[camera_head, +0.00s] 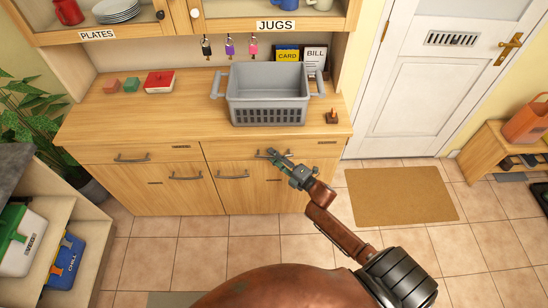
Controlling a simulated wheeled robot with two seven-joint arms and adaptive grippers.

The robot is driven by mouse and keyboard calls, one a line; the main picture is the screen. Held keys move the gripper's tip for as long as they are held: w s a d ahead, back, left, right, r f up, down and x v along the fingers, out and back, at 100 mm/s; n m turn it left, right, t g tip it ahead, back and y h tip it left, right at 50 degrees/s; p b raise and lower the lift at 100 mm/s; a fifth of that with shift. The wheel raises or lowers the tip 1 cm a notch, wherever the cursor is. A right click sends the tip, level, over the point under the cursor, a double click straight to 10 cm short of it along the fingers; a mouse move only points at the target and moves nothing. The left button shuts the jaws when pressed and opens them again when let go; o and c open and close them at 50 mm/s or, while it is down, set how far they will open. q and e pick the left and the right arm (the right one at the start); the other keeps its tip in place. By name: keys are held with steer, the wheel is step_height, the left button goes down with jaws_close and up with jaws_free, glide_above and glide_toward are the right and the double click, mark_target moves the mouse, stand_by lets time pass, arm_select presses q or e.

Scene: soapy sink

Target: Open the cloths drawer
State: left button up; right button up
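The wooden cabinet has two top drawers, a left drawer (95,154) and a right drawer (228,150). Both look shut. Each has a small dark label near its upper right corner, too small to read, so I cannot tell which is the cloths drawer. The left drawer's bar handle (132,159) is clear. My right gripper (272,155) is at the right drawer's handle and covers part of it. I cannot tell whether its fingers are open or closed around the bar. My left gripper is not in view.
A grey basket (268,110) stands on the worktop (180,115), with a red box (159,82) to its left. Cupboard doors with handles are below the drawers. The tiled floor in front is mostly clear, with a brown mat (400,195) at right.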

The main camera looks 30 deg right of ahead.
jaws_close()
stand_by(0.3)
stand_by(0.4)
